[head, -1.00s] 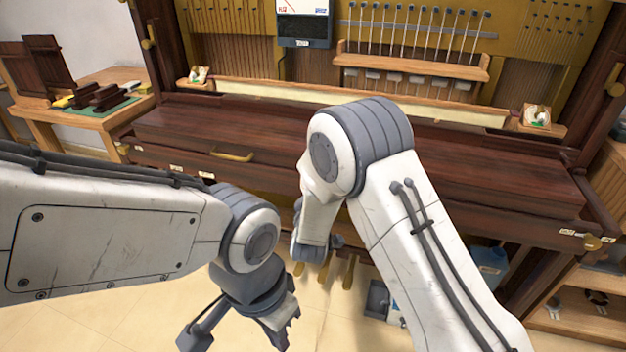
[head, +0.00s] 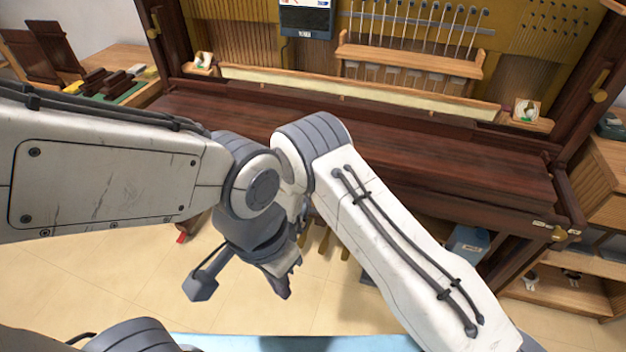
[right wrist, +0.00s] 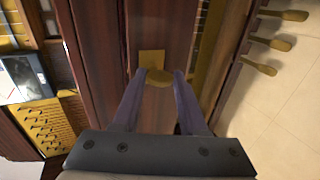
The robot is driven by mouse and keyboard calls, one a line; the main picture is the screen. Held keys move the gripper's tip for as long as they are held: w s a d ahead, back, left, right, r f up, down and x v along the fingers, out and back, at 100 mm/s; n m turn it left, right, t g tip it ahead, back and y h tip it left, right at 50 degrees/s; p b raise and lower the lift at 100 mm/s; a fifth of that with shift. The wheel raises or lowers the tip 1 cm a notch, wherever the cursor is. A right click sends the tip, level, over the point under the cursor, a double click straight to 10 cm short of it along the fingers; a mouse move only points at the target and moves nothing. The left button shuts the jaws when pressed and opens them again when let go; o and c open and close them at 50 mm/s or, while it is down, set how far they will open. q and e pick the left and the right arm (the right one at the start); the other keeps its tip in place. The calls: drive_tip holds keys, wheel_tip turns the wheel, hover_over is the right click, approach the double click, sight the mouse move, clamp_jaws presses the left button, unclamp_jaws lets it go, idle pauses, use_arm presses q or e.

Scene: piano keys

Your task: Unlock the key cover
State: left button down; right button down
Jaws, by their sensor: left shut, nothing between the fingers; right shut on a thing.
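The key cover (head: 430,170) is the long dark wood panel across the front of the piano, and it looks closed. In the right wrist view, a brass latch (right wrist: 158,77) stands at a square brass plate (right wrist: 152,57) on the dark wood. My right gripper (right wrist: 160,76) is shut on this brass latch, with a finger at each side of it. In the head view my right gripper is hidden behind my left arm. My left gripper (head: 288,275) points down in front of the piano, shut and empty, apart from the cover.
Brass pedals (head: 322,238) hang below the piano. A side table (head: 125,58) with dark wood parts stands at the left, and a shelf (head: 570,295) at the right. A small wooden rack (head: 410,60) sits above the cover. Tiled floor lies open in front.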

use_arm(q)
drive_tip(key=shift+r, duration=0.25)
use_arm(e)
drive_tip(key=shift+a, duration=0.1)
drive_tip(key=shift+c, duration=2.2)
unclamp_jaws()
